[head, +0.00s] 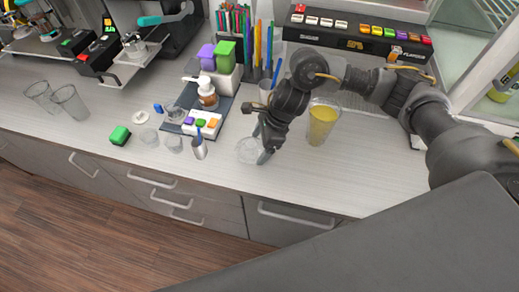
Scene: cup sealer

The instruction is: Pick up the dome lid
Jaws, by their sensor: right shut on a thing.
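The clear dome lid (247,151) is at the counter's front part, right of the small metal cup. My right gripper (262,153) reaches down over it from the right, with its fingers at the lid's right side. The gripper is shut on the lid. I cannot tell whether the lid rests on the counter or is just above it. Other clear, lid-like pieces (174,144) stand to the left on the counter. My left gripper does not show.
A cup with yellow drink (321,122) stands close to the right of my right gripper. A dark tray (213,98) with a bottle and colored blocks is behind left. A metal cup with a blue item (199,149) and a green block (120,135) stand left. The counter's front right is clear.

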